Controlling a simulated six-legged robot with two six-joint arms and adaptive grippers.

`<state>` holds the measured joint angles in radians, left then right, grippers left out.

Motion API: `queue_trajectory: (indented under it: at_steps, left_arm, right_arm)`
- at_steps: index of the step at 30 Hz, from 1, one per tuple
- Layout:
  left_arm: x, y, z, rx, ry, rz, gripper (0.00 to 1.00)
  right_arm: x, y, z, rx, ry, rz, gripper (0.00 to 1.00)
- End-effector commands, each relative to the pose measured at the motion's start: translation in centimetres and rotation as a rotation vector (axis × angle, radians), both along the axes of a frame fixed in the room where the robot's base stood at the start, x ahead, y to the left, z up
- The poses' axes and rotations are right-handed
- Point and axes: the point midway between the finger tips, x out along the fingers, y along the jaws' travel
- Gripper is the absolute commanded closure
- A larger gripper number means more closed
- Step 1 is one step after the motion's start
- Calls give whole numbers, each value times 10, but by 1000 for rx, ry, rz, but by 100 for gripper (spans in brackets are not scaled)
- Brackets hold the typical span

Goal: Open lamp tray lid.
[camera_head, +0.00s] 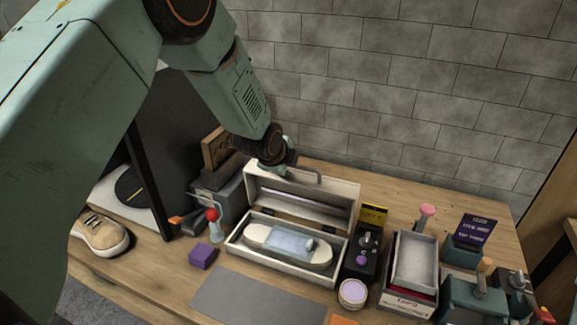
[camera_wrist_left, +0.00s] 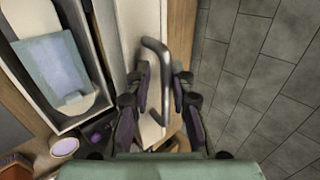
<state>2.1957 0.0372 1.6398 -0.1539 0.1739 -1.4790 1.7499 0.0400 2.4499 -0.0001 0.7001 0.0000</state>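The lamp tray (camera_head: 237,246) is a pale box on the table in the head view, holding a light pad with a bluish panel (camera_head: 275,243). Its lid (camera_head: 340,193) stands raised at the back edge, with a grey bar handle (camera_head: 305,173) on it. My left gripper (camera_head: 277,170) is at the left end of this handle. In the left wrist view, the handle (camera_wrist_left: 155,70) runs between the fingers of my left gripper (camera_wrist_left: 162,80), which stand apart with a gap on the right side. My right gripper is in neither view.
A beige sneaker (camera_head: 103,234) lies at the left. A purple block (camera_head: 202,256), a small round tub (camera_head: 352,293) and a grey mat (camera_head: 255,300) are in front. A dark box with a knob (camera_head: 362,255) and a grey tray (camera_head: 415,262) stand close on the right. A block wall (camera_head: 420,90) is behind.

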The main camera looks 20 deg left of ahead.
Motion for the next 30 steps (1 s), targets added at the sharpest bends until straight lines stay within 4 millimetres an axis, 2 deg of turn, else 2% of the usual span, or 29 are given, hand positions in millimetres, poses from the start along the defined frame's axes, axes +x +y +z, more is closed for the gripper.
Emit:
queue_trajectory:
  at_steps: [8,13,30]
  left_arm:
    - [-2,0,-3,0,8,0,81]
    - [-7,0,4,0,6,1,81]
    - [-71,2,76,-1,3,1,81]
  right_arm:
    - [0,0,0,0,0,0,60]
    - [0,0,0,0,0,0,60]
    - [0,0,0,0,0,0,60]
